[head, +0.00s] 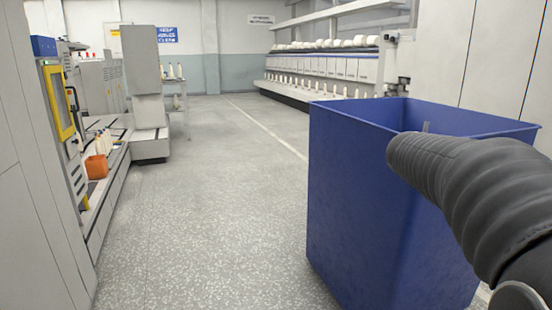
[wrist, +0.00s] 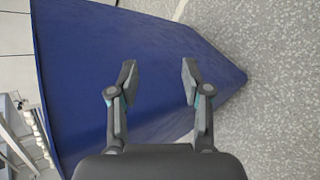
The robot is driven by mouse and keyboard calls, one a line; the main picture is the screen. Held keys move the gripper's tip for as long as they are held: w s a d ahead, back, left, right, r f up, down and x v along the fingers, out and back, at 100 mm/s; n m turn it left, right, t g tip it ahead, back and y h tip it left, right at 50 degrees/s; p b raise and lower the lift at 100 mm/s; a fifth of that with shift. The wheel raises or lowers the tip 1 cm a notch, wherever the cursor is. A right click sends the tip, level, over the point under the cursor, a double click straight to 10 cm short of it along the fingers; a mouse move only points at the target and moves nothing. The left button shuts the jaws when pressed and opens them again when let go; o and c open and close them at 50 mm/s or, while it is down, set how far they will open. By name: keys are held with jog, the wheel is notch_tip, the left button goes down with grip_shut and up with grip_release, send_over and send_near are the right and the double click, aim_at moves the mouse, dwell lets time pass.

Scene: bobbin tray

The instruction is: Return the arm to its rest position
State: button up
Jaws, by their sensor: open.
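My gripper (wrist: 157,80) shows in the wrist view with its two fingers spread apart and nothing between them. A blue bin (wrist: 80,50) fills much of the wrist view behind the fingers. In the head view, my dark ribbed arm (head: 470,185) reaches in from the right edge, in front of the blue bin (head: 375,200). My gripper itself cannot be picked out in the head view. Most of the bin's inside is hidden.
A machine with a yellow-framed panel (head: 58,103) and an orange container (head: 96,167) stand at the left. A long spinning machine (head: 320,75) with white bobbins runs along the back right. The speckled floor (head: 200,200) between is clear.

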jog(key=s+a+f+m+y, duration=0.3)
jog(key=s+a, duration=0.3)
jog(key=a, duration=0.3)
jog(key=s+a+f+m+t+y, duration=0.1)
jog(key=s+a+f+m+y, duration=0.1)
jog(key=s+a+f+y, duration=0.2)
jog(key=s+a+f+m+t+y, duration=0.1)
jog(key=s+a+f+m+y, duration=0.2)
jog(key=s+a, duration=0.7)
jog(key=shift+s+a+f+m+p, duration=0.25)
jog(key=shift+a+f, duration=1.1)
jog(key=shift+a, duration=1.35)
